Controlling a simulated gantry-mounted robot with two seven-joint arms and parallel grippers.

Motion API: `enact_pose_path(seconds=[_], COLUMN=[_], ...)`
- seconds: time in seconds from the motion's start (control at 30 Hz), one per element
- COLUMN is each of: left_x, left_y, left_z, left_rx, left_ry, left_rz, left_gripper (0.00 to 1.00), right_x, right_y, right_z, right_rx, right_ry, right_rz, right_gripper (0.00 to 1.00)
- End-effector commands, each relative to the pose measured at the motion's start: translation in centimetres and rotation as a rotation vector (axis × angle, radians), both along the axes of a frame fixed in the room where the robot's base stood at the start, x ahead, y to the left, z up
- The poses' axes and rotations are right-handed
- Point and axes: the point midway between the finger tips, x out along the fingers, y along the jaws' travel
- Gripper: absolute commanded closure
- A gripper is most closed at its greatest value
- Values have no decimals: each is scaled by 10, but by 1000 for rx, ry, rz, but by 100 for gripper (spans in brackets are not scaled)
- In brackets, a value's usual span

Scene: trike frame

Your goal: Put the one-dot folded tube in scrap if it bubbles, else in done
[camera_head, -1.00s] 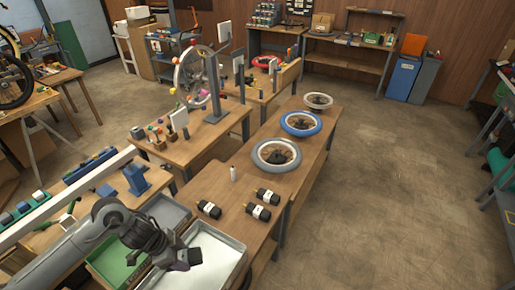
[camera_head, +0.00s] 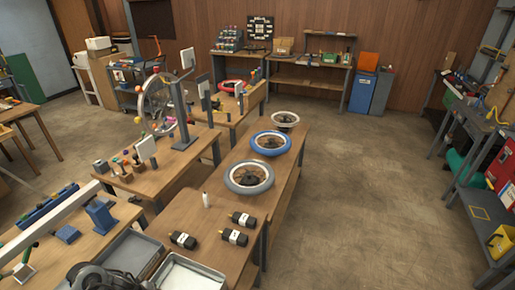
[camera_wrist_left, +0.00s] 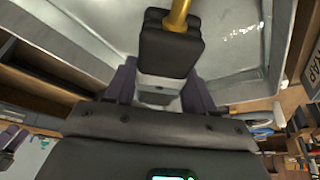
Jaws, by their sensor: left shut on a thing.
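My left gripper (camera_wrist_left: 160,92) is shut on a black folded tube (camera_wrist_left: 172,45) with a pale band and a brass-coloured valve stem. The tube's dots are not readable. Beyond it is a grey metal tray (camera_wrist_left: 90,18) with bright glints inside; I cannot tell whether the tube touches anything in it, and I make out no bubbles. A sign with letters ending in "AP" (camera_wrist_left: 312,68) is at the right edge. In the head view, several similar black tubes lie on the bench: one at the left (camera_head: 183,240), two at the right (camera_head: 234,237) (camera_head: 242,219). My right gripper is not in view.
Two metal trays (camera_head: 133,252) (camera_head: 192,274) sit at the bench's near end. Wheels with grey (camera_head: 248,177), blue (camera_head: 271,143) and white tyres lie further back.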

Motion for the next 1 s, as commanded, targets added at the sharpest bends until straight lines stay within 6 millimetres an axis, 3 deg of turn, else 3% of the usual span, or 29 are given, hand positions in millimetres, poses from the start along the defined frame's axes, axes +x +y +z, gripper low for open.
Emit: enact_pose_path(seconds=[0.3, 0.6, 0.7, 1.0], left_x=[-1, 0, -1, -2], left_y=[0, 0, 3, 5], left_z=[-63, -98, -88, -84], left_rx=[0, 0, 1, 0], left_ry=[2, 0, -2, -1], left_rz=[1, 1, -1, 0], left_gripper=[81, 81, 80, 81], right_x=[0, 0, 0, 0], right_y=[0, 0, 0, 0], right_z=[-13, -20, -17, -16], right_rx=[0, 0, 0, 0], right_ry=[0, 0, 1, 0], right_rz=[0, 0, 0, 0], right_gripper=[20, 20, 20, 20])
